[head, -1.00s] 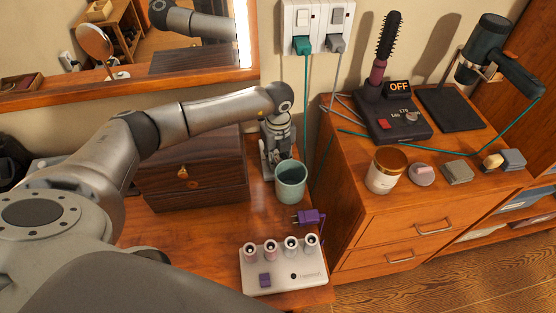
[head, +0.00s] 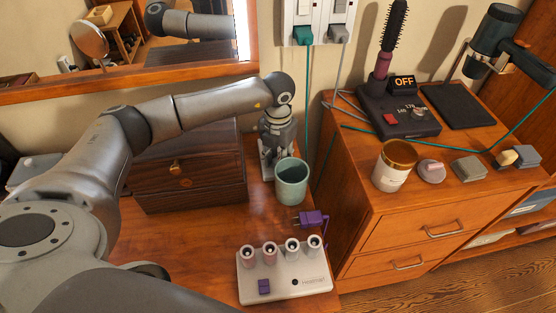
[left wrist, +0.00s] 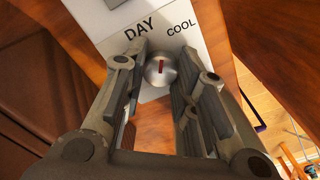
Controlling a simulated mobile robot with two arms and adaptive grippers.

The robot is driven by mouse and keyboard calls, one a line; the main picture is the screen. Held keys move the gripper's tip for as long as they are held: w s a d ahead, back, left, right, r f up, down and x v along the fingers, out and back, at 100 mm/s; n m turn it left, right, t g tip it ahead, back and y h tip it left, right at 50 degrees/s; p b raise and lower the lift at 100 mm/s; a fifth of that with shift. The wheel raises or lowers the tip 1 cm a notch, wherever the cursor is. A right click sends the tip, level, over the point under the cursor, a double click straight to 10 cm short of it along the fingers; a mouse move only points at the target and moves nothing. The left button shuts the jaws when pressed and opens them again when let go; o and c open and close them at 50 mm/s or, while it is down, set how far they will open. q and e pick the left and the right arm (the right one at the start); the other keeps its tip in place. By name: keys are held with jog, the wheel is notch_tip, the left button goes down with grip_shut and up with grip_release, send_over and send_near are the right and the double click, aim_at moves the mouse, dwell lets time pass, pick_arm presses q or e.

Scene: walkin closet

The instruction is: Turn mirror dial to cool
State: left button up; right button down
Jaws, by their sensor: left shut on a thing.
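The mirror dial is a small round silver knob (left wrist: 160,69) with a red mark, on a white panel (left wrist: 165,20) lettered DAY and COOL, in the left wrist view. The red mark points up the picture, between the two words. My left gripper (left wrist: 163,74) is shut on the knob, one finger on each side. In the head view my left gripper (head: 272,160) points down behind the green cup (head: 292,182), which partly covers its surroundings; the dial is hidden there. A framed wall mirror (head: 170,88) is at the upper left. My right gripper is not in view.
A wooden drawer box (head: 190,175) stands left of my left gripper. The cup is close in front of it. A purple plug (head: 312,219) and a white roller base (head: 285,285) lie nearer. A cabinet (head: 400,225) with styling tools is to the right.

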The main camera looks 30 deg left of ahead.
pick_arm(q)
jog(key=shift+w+m+b, duration=0.1)
jog(key=shift+m+b, duration=0.4)
jog(key=shift+m, duration=0.7)
jog(key=shift+r, duration=0.1)
jog(key=o, duration=1)
jog(key=shift+o, duration=0.2)
